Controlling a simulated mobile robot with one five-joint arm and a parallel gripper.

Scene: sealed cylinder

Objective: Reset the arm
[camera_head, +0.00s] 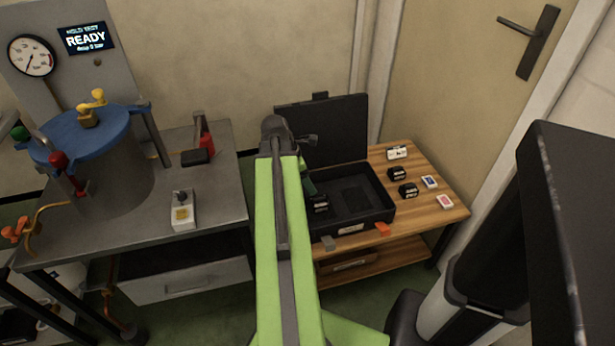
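My green arm (265,230) rises from the bottom middle of the head view. Its dark upper joint (275,128) is in front of the left side of an open black case (385,212). A short dark part (307,140) sticks out to the right of that joint. My gripper cannot be made out; the arm hides what is behind it. I cannot tell whether it holds anything.
The case stands on a wooden table (450,213) with several small black blocks and cards on its right. At left, a grey bench (228,205) carries a blue-lidded cylinder (85,133), with a gauge (31,56) and a READY screen (86,38) behind. A door (455,70) is at right.

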